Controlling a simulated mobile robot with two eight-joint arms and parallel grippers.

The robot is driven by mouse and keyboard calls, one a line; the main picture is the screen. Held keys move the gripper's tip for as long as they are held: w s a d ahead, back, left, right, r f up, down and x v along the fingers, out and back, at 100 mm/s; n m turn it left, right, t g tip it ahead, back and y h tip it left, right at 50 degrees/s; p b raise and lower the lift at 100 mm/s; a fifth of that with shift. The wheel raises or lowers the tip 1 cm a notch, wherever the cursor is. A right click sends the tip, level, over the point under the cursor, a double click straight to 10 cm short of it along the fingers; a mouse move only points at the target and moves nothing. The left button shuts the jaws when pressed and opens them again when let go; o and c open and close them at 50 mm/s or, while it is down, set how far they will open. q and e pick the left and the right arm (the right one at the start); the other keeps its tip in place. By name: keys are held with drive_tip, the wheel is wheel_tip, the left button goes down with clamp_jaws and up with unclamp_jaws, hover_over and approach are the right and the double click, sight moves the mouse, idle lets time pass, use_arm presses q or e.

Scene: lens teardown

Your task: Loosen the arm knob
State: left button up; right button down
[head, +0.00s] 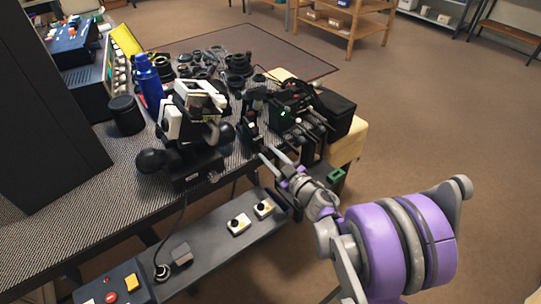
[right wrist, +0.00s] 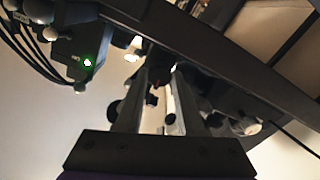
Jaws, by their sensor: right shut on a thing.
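My right gripper (head: 267,158) reaches in from the right at the table's front edge, beside a slim black stand (head: 249,124) with a dark upright arm. In the right wrist view its two fingers (right wrist: 163,78) point at a dark, cluttered part of the equipment and are shut on a small dark part between their tips. This looks like the arm knob, but the fingers and shadow hide most of it. Whether the knob has turned cannot be told. My left gripper is not in view.
A microscope-like device with a black base (head: 192,172) stands left of the gripper. A black unit with a green light (head: 286,113) is close on the right. A grey control panel (head: 205,245) is in front.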

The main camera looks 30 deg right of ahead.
drive_tip(key=n, duration=0.8)
drive_tip(key=shift+n, duration=0.4)
drive_tip(key=n, duration=0.4)
drive_tip(key=shift+f+n, duration=0.1)
drive_tip(key=shift+n, duration=2)
drive_tip(key=c, duration=0.5)
unclamp_jaws()
drive_tip(key=s, duration=0.7)
drive_tip(key=s+p, duration=0.1)
drive_tip(key=s, duration=0.2)
drive_tip(key=shift+s+d, duration=0.4)
